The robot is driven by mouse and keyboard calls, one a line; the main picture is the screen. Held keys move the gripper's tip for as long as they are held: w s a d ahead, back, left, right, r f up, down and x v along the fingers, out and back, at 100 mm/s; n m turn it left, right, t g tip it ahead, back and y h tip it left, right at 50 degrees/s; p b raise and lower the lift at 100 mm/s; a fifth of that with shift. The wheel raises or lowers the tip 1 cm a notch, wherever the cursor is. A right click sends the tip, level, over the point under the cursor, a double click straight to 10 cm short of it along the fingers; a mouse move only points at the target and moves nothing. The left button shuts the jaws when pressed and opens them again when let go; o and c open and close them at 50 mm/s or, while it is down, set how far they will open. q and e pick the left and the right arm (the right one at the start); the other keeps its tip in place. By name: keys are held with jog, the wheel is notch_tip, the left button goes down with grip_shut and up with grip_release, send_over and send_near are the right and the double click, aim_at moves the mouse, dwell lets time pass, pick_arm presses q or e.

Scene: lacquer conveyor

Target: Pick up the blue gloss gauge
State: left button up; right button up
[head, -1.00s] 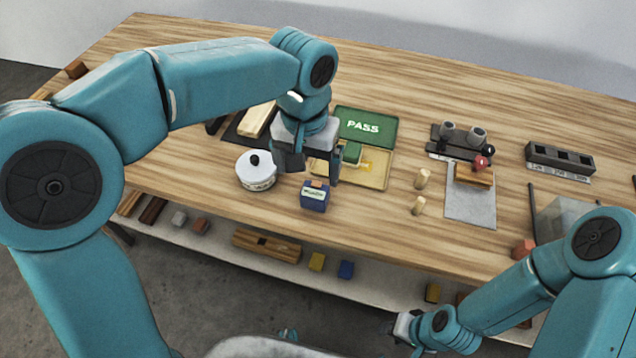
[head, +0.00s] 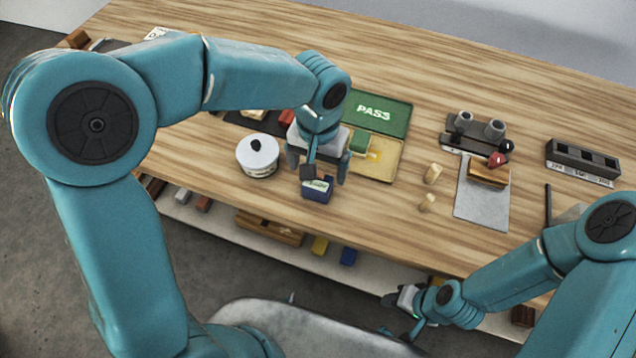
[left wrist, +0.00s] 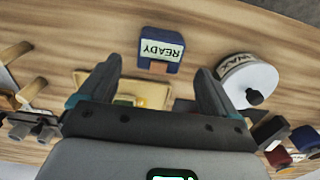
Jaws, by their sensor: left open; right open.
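The blue gloss gauge (head: 318,192) is a small dark-blue box near the table's front edge. In the left wrist view the gauge (left wrist: 160,51) shows a pale screen reading READY, upside down. My left gripper (head: 318,171) is open above the gauge and partly covers its top in the head view. In the left wrist view the gauge lies beyond the gap between the two fingers, with nothing held. My right gripper (head: 393,314) is open, low in front of the table's front edge and away from the gauge.
A white lidded pot (head: 257,160) stands just left of the gauge. Behind are a green PASS panel (head: 372,115) and a yellow tray (head: 385,162). Two wooden pegs (head: 432,174) stand to the right. Clear tabletop lies between the gauge and the pegs.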

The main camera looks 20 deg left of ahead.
aim_at(318, 180)
pick_arm(q)
jog(key=shift+s+f, duration=0.3)
jog(key=shift+f, duration=0.3)
notch_tip(318, 180, down, 5)
jog(key=shift+f, duration=0.2)
jog(key=shift+w, duration=0.1)
jog(key=c, duration=1.3)
